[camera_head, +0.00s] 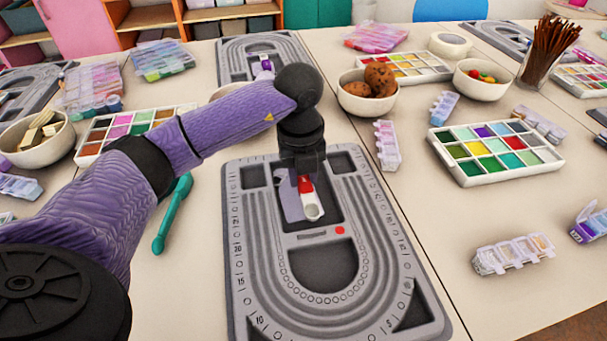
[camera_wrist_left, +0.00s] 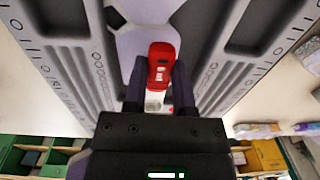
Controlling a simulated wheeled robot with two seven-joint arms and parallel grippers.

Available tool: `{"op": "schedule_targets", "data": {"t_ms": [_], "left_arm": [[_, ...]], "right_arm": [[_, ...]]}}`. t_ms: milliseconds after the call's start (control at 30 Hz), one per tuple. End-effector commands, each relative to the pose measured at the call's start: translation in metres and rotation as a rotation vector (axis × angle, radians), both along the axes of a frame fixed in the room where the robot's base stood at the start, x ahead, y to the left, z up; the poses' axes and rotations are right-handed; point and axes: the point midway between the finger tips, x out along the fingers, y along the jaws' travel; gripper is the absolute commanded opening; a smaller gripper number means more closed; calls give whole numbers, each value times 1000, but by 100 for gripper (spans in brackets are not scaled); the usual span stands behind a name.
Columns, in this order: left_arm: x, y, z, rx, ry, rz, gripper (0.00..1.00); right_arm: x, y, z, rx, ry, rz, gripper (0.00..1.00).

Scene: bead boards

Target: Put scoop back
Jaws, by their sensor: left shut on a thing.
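My left gripper (camera_head: 303,178) is shut on a small red-and-white piece (camera_head: 313,211), low over the upper middle compartment of the grey bead board (camera_head: 236,290). In the left wrist view its red end (camera_wrist_left: 160,62) sticks out between the fingers (camera_wrist_left: 158,88). I cannot tell for sure that this piece is the scoop. A flat lavender shape (camera_head: 290,205) shows in the compartment beside it, partly hidden by the gripper. A teal spoon-like tool (camera_head: 173,213) lies on the table left of the board, apart from it. My right gripper is not in view.
A bowl with brown balls (camera_head: 354,103) and a white bead palette (camera_head: 520,174) stand to the right. Small clear bead boxes (camera_head: 387,146) (camera_head: 513,254) lie right of the board. Another palette (camera_head: 90,162) and a bowl (camera_head: 45,153) stand left.

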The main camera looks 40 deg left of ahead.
Motion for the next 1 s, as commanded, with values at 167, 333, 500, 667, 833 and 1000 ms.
{"op": "schedule_targets", "data": {"t_ms": [167, 333, 500, 667, 833, 1000], "left_arm": [[0, 0, -2, 1, 1, 0, 0], [0, 0, -8, 0, 0, 0, 0], [0, 0, -11, 0, 0, -1, 41], [0, 0, -10, 0, 0, -1, 68], [0, 0, -10, 0, 0, -1, 68], [0, 0, 4, 0, -4, -1, 68]], "right_arm": [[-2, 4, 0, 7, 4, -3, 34], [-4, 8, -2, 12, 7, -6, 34], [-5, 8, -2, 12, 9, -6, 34], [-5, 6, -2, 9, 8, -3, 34], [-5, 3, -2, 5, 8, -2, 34], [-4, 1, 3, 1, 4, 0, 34]]}}
